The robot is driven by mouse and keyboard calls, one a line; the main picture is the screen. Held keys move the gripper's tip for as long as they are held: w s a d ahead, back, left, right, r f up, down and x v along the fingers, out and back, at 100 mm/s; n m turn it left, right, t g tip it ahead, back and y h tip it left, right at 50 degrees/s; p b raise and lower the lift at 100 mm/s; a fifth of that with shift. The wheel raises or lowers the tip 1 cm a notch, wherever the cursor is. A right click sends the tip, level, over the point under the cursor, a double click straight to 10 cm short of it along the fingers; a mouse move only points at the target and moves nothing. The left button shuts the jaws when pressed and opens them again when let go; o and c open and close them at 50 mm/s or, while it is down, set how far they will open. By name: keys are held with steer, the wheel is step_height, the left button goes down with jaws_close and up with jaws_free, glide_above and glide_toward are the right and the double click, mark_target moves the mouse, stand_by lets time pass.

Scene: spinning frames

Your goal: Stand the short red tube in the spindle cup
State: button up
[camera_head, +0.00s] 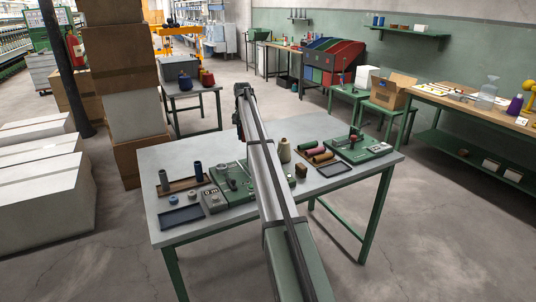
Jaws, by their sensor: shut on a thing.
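My arm reaches from the bottom edge up across the grey table. My gripper (240,112) is at its far end, small, dark and partly hidden by the arm. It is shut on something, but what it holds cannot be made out. Reddish tubes (317,151) lie in a brown tray right of the arm; which is short is unclear. A green base with small fittings (232,182) stands left of the arm, and another green base (358,149) is at the right end. I cannot tell which fitting is the spindle cup.
A beige cone (284,151) and a small brown block (301,170) are right of my arm. Another dark tray (337,167) lies near the front edge. Stacked cartons (109,76) rise behind left.

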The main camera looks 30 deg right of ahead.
mark_target(245, 151)
steer(key=shift+w+d+f, duration=0.1)
steer(key=shift+w+d, duration=0.1)
steer(key=shift+w, duration=0.25)
steer(key=shift+w+d, duration=0.2)
steer(key=shift+w, duration=0.25)
steer(key=shift+f, duration=4.9)
steer(key=shift+f, duration=0.1)
steer(key=o, duration=1)
step_height(245, 151, up, 12)
steer(key=shift+f, duration=0.25)
steer(key=shift+o, duration=0.5)
steer(key=shift+r, duration=0.35)
